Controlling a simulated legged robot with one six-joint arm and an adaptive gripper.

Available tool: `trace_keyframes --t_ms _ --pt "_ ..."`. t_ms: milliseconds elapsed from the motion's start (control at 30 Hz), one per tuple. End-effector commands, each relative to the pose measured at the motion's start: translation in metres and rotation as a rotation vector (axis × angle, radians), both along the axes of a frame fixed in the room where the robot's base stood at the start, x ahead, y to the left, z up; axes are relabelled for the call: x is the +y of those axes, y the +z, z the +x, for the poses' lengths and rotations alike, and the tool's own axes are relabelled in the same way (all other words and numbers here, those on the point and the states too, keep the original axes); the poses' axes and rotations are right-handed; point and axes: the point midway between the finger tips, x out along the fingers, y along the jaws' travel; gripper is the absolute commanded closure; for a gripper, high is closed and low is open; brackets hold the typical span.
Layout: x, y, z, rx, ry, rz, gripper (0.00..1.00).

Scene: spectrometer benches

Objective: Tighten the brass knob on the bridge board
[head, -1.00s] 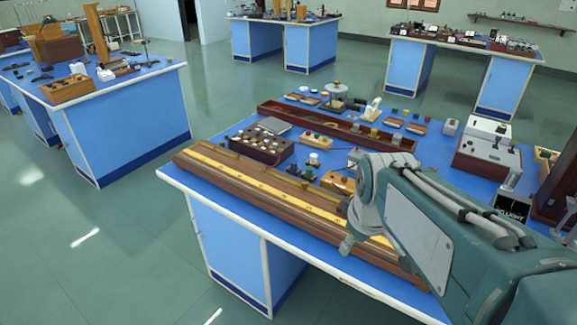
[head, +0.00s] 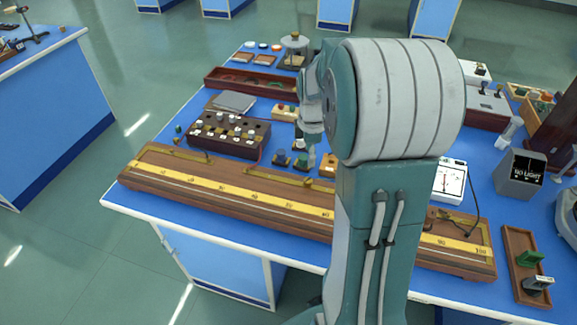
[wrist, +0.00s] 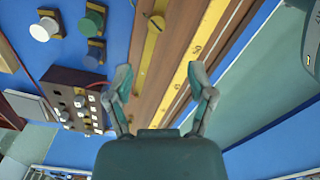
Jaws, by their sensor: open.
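The bridge board (head: 270,197) is a long wooden board with a yellow scale along the front of the blue bench; my arm covers part of it. In the wrist view the board (wrist: 176,65) runs upward, and a round brass knob (wrist: 157,22) sits on a brass strip (wrist: 148,55) at the top. My gripper (wrist: 161,84) is open and empty. Its fingers are spread on either side of the board in that view, with the knob beyond the tips and apart from them. In the head view my arm hides the knob, and the fingers are hard to make out.
A dark box with white knobs (head: 228,135) stands behind the board. Small terminal blocks (wrist: 94,20) lie close beside it. A white meter (head: 450,181), a grey box (head: 521,176) and a wooden tray (head: 521,240) are at the right. The front floor is clear.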

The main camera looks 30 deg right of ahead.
Motion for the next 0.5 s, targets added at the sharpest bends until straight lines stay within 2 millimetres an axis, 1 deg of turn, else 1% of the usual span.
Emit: trace_keyframes --t_ms 167,233,367,500 --pt "-0.005 -0.008 0.000 0.006 0.013 0.004 0.29" --pt "-0.005 -0.015 0.000 0.007 0.012 0.005 0.29" --pt "-0.004 -0.037 0.000 0.010 0.012 0.005 0.29" --pt "-0.003 -0.064 0.000 0.010 0.012 0.004 0.29"
